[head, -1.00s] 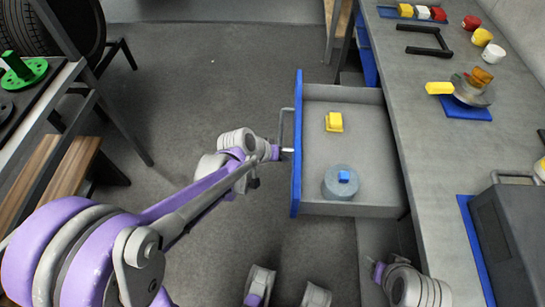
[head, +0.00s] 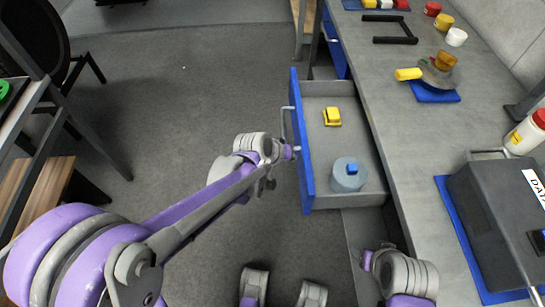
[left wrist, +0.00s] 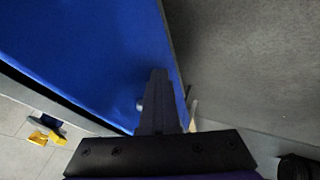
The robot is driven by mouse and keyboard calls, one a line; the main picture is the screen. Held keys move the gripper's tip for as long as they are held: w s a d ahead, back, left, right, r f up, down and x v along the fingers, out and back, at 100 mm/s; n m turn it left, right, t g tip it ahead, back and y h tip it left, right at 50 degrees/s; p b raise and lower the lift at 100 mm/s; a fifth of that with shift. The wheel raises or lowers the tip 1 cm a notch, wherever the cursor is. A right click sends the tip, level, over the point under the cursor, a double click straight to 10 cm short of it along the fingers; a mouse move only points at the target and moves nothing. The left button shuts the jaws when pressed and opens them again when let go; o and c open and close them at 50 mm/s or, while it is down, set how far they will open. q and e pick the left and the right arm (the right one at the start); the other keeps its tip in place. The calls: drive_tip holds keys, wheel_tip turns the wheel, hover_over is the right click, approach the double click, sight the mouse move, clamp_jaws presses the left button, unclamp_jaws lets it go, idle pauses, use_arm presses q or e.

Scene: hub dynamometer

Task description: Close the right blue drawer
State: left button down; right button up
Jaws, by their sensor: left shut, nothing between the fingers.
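The right blue drawer (head: 307,170) stands partly open, sticking out from the left side of the grey workbench, in the head view. Its grey tray holds a yellow part (head: 332,117) and a grey-blue round part with a blue block on top (head: 348,174). A metal bar handle (head: 285,122) is on its front. My left gripper (head: 292,151) is shut and empty, with its tips at the drawer front beside the handle's near end. In the left wrist view, the shut fingers (left wrist: 158,100) lie over the blue front. My right gripper (head: 367,260) is low beside the bench; its fingers are unclear.
Another blue drawer front (head: 337,50) shows farther along the bench. The bench top (head: 410,135) carries a dark box (head: 500,205), a blue mat with a metal part (head: 437,76), a black frame (head: 390,28) and several small cups. Open floor (head: 200,110) lies left of the drawer.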

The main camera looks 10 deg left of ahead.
use_arm(q)
drive_tip(key=w+d, duration=0.2)
drive_tip(key=d, duration=0.5)
drive_tip(key=w+d, duration=0.2)
drive_tip(key=d, duration=0.5)
drive_tip(key=w+d+p, duration=0.1)
drive_tip(key=w+d, duration=0.1)
drive_tip(key=d, duration=0.5)
drive_tip(key=shift+d, duration=0.2)
drive_tip(key=shift+w+d, duration=0.1)
drive_tip(key=shift+d, duration=0.15)
drive_tip(key=shift+r, duration=0.1)
